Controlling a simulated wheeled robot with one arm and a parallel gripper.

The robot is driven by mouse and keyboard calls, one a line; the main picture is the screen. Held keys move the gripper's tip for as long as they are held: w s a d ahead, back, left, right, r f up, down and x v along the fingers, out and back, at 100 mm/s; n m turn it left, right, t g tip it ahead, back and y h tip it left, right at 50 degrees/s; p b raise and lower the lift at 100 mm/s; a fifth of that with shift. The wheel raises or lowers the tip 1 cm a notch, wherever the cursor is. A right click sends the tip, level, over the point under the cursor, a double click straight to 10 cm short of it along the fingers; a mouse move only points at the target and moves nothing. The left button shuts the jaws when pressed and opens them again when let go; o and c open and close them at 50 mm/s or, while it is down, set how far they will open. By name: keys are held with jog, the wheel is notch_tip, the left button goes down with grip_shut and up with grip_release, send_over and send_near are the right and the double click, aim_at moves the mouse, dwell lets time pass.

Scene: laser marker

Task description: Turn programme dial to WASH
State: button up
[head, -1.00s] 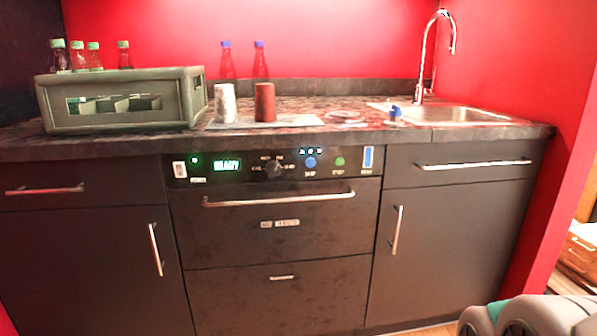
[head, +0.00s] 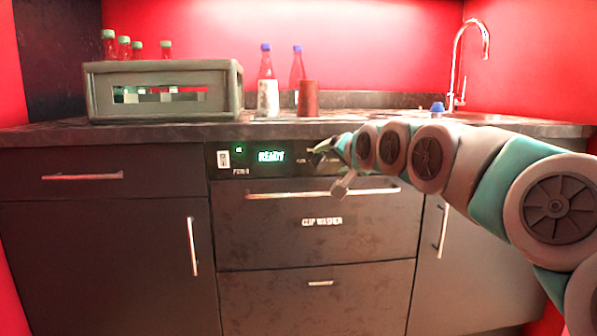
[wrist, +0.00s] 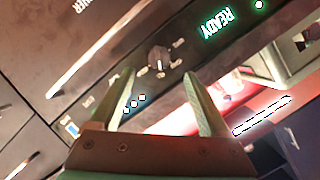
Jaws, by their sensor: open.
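The programme dial is a dark round knob (wrist: 158,58) with labels around it on the cup washer's control panel. In the wrist view it lies ahead of and between the two fingers of my gripper (wrist: 160,90), apart from both. My gripper is open and empty. A green display (head: 271,156) reads READY. The dial's labels are too blurred to read, so its setting cannot be told.
The washer's long bar handle (head: 285,194) runs just below the panel. The dark worktop (head: 200,135) overhangs above it. On it stand a grey crate (head: 165,65) with bottles, a white cup (head: 268,98), a red cup (head: 308,98) and two blue-capped bottles.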

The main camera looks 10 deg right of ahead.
aim_at(321, 162)
jog(key=shift+x, duration=3.8)
jog(key=shift+d, duration=0.1)
grip_shut()
